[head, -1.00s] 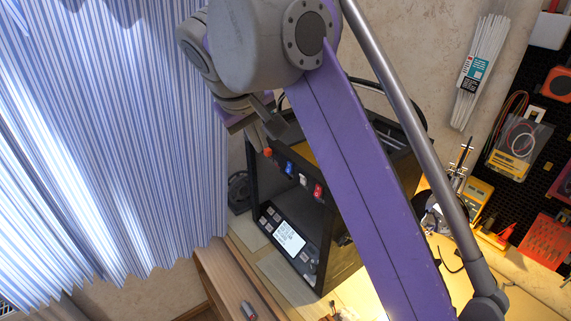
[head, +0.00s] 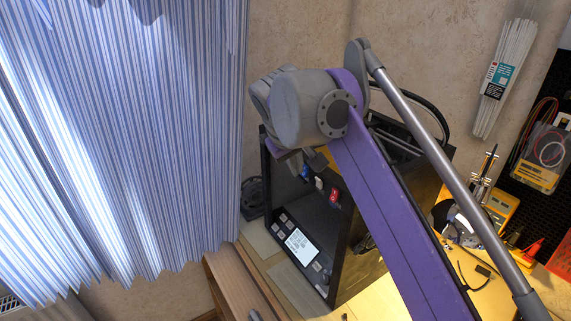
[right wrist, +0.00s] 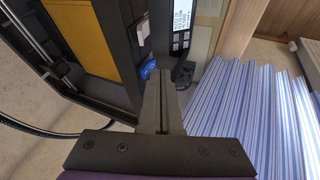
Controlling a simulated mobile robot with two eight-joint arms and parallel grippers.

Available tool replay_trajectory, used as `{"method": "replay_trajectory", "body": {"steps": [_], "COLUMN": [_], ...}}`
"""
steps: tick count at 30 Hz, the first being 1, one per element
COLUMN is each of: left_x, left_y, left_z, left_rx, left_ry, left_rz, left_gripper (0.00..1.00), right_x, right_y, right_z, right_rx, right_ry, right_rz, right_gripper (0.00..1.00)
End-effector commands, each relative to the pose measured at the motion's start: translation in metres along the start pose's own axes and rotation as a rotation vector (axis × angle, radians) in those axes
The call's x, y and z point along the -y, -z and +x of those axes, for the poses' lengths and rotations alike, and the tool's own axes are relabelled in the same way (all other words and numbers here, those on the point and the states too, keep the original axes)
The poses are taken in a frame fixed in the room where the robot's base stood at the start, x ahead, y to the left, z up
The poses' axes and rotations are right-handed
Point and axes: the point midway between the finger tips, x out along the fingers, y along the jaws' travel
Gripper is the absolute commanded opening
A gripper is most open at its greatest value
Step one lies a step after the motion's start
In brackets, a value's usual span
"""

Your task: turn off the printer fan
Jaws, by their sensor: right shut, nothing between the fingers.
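The printer is a black box frame (head: 338,240) on the bench, with a lit screen (head: 301,246) and buttons low on its front. A row of coloured switches runs along its upper front bar: a blue switch (head: 305,172), a white switch (head: 319,183) and a red switch (head: 334,195). I cannot read any labels. My right gripper (head: 302,160) is shut and empty, close to the blue switch, and hides the bar's left end. In the right wrist view the shut fingertips (right wrist: 161,75) are beside the blue switch (right wrist: 149,69); contact cannot be told. My left gripper is not in view.
A blue striped curtain (head: 130,130) hangs left of the printer. A black spool-like object (head: 252,196) stands beside the printer's left side. Tools and a yellow meter (head: 500,208) are at the right, near the dark pegboard (head: 530,195).

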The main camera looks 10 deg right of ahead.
Motion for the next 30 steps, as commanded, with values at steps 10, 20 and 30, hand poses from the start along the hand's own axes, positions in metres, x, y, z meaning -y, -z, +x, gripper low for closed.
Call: {"method": "replay_trajectory", "body": {"steps": [10, 20, 30], "left_x": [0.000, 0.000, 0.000], "left_y": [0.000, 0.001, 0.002], "left_z": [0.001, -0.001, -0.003], "left_rx": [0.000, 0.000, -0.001], "left_ry": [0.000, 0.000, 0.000], "left_rz": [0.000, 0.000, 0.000], "left_gripper": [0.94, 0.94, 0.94], "right_x": [-0.005, -0.005, -0.006], "right_y": [-0.001, -0.003, -0.004], "right_z": [0.004, 0.010, 0.013], "right_rx": [-0.001, -0.015, -0.028], "right_ry": [0.000, -0.100, -0.223], "right_rz": [-0.001, -0.041, -0.077], "right_gripper": [0.00, 0.00, 0.00]}}
